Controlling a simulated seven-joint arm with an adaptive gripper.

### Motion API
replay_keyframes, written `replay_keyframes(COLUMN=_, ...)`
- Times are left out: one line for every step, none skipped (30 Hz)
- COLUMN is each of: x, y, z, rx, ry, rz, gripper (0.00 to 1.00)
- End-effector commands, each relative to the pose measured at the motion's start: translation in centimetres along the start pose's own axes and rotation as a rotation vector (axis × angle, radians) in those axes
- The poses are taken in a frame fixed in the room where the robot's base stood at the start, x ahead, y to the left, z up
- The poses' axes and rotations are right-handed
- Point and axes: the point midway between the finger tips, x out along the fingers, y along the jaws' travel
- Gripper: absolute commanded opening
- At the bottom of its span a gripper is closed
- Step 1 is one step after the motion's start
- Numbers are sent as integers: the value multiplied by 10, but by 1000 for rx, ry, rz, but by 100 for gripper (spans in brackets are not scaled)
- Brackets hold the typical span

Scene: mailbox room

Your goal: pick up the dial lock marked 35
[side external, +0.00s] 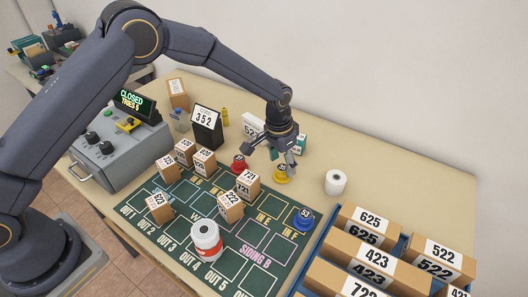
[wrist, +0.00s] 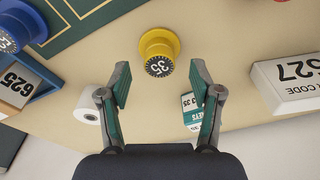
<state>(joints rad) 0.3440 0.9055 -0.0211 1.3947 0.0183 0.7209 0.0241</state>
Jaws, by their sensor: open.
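The yellow dial lock marked 35 (wrist: 158,55) stands on the tan table, just beyond my open fingertips in the wrist view and between their lines. In the side external view the yellow dial lock (side external: 282,174) is just below my gripper (side external: 286,160). My gripper (wrist: 160,77) is open and empty, its two green-padded fingers spread apart. The number 35 appears upside down in the wrist view. I cannot tell the exact height gap between the fingertips and the lock.
A red dial lock (side external: 238,163) is left of the yellow one, and a blue dial lock (side external: 304,219) marked 53 is on the green mat. A white roll (side external: 335,183) stands to the right. A white box (wrist: 290,82) and a small teal box (wrist: 197,108) are close by.

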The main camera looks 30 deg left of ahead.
Motion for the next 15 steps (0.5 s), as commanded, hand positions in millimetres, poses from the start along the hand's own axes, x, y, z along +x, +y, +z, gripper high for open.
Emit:
replay_keyframes(x=10, y=1, z=3, rx=0, ry=-4, rz=0, gripper=64)
replay_keyframes(x=14, y=1, z=2, rx=0, ry=-3, rz=0, gripper=64)
replay_keyframes(x=20, y=0, z=2, rx=0, ry=-2, rz=0, gripper=64)
replay_keyframes(x=23, y=0, z=2, rx=0, ry=-1, rz=0, gripper=64)
replay_keyframes(x=26, y=0, z=2, rx=0, ry=-1, rz=0, gripper=64)
replay_keyframes(x=28, y=0, z=2, rx=0, ry=-1, rz=0, gripper=64)
replay_keyframes(x=29, y=0, z=2, rx=0, ry=-1, rz=0, gripper=64)
replay_keyframes(x=30, y=0, z=2, rx=0, ry=-1, rz=0, gripper=64)
replay_keyframes(x=30, y=0, z=2, rx=0, ry=-1, rz=0, gripper=64)
replay_keyframes(x=30, y=0, z=1, rx=0, ry=0, rz=0, gripper=64)
replay_keyframes(x=30, y=0, z=1, rx=0, ry=0, rz=0, gripper=64)
replay_keyframes(x=30, y=0, z=1, rx=-1, ry=0, rz=0, gripper=64)
replay_keyframes(x=30, y=0, z=1, rx=-1, ry=0, rz=0, gripper=64)
replay_keyframes(x=30, y=0, z=1, rx=-1, ry=0, rz=0, gripper=63)
replay_keyframes(x=30, y=0, z=1, rx=-1, ry=0, rz=0, gripper=59)
